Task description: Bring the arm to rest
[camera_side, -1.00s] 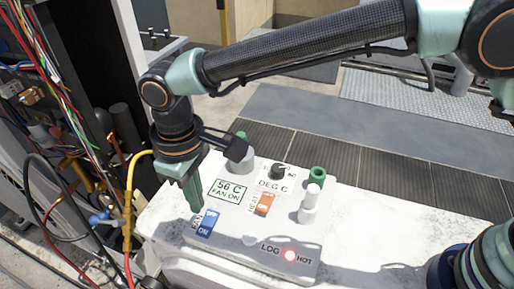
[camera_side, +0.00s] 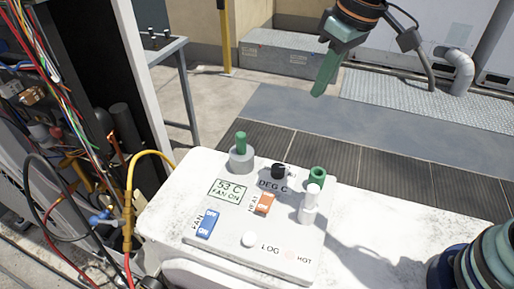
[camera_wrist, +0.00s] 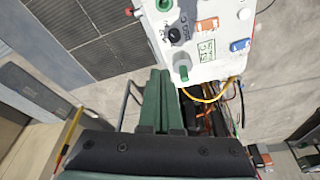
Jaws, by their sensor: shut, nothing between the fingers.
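My gripper (camera_side: 326,72) is at the top of the side view, high above and behind the control box. Its green fingers are together and hold nothing. In the wrist view the shut fingers (camera_wrist: 159,103) point towards the box from below. The white control panel (camera_side: 290,240) carries a display (camera_side: 229,191) reading 53 C, FAN ON. It has a blue FAN switch (camera_side: 207,224), an orange HEAT switch (camera_side: 264,203), a black DEG C knob (camera_side: 278,171) and a white LOG button (camera_side: 249,239). The HOT lamp (camera_side: 290,255) looks unlit.
An open cabinet with loose wires (camera_side: 60,130) is at the left. The dark slatted floor (camera_side: 370,170) behind the box is clear.

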